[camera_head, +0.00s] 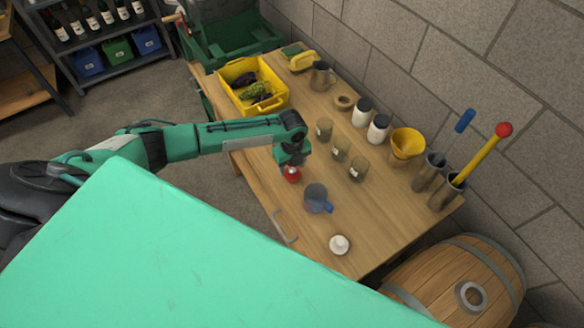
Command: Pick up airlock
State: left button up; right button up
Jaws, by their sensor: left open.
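A small red object (292,174), which may be the airlock, is on the wooden table (375,215) near its front-left edge. My left gripper (291,163) points down right at it, with its jaws open. The fingers and the arm's end hide part of the red object, and I cannot tell whether they touch it. A grey cup with a blue handle (317,196) stands close by to the right. My right gripper is not in view.
Several small glasses (358,169) stand behind the gripper. A yellow crate (283,92) is at the back left. A white round item (339,244) lies at the front.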

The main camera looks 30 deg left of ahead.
pick_arm(q)
jog(key=shift+f, duration=0.1)
jog(key=shift+c, duration=0.3)
jog(key=c, duration=1)
